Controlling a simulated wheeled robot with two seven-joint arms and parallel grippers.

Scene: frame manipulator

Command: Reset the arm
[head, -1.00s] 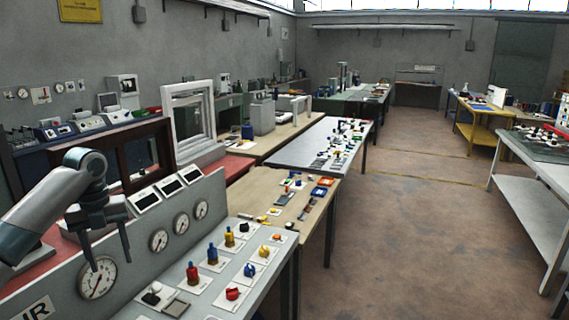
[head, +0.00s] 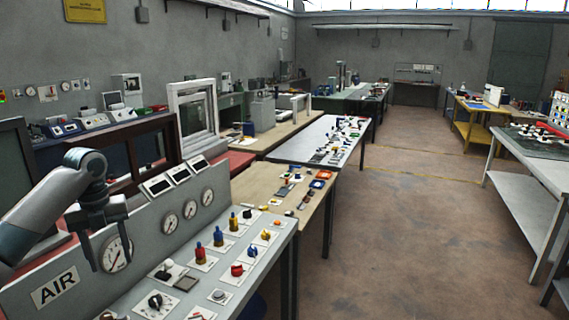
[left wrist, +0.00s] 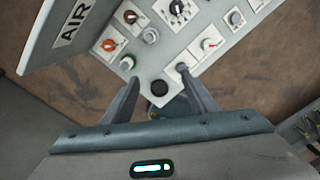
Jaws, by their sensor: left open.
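My left arm comes in from the left in the head view. Its gripper (head: 108,262) points down, in front of the grey upright panel with gauges and the AIR label (head: 55,291). The jaws are apart with nothing between them. In the left wrist view the two fingers of the left gripper (left wrist: 160,92) are spread, with the corner of the control panel (left wrist: 150,68) and a black round knob (left wrist: 159,88) showing behind the gap. My right gripper is not in view.
The control panel's sloped top (head: 215,262) carries several coloured knobs and switches. A wooden table (head: 262,187) and a light-topped table (head: 300,150) stand beyond it. A window frame (head: 193,115) stands at the left. The floor (head: 400,220) is clear to the right. A metal bench (head: 530,180) is at the far right.

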